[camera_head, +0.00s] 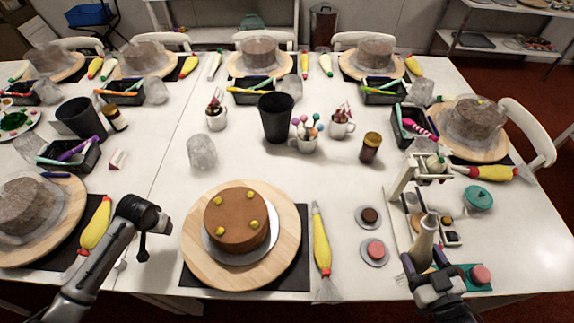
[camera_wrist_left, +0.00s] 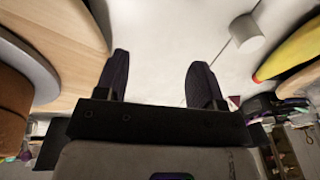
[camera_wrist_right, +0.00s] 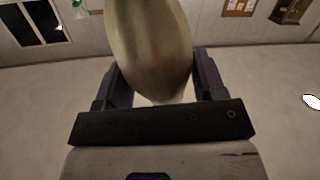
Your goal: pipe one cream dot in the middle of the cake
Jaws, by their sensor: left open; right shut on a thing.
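The brown cake (camera_head: 234,222) sits on a white board on the round wooden turntable (camera_head: 284,243). Several yellow dots lie near the edge of its top; the middle is bare. My right gripper (camera_head: 421,265) is shut on a pale, cone-shaped piping bag (camera_head: 425,240), narrow end up, well right of the cake. The bag's rounded body (camera_wrist_right: 150,45) fills the space between the fingers in the right wrist view. My left gripper (camera_head: 143,252) is left of the turntable. In the left wrist view, its fingers (camera_wrist_left: 160,75) are apart and empty, with the cake (camera_wrist_left: 12,110) at the left.
A yellow-and-red piping bag (camera_head: 321,245) lies right of the turntable. Two small discs (camera_head: 370,216) (camera_head: 375,251) and a white stand (camera_head: 405,178) lie near my right arm. A black cup (camera_head: 276,118) and a clear glass (camera_head: 201,152) stand behind the cake.

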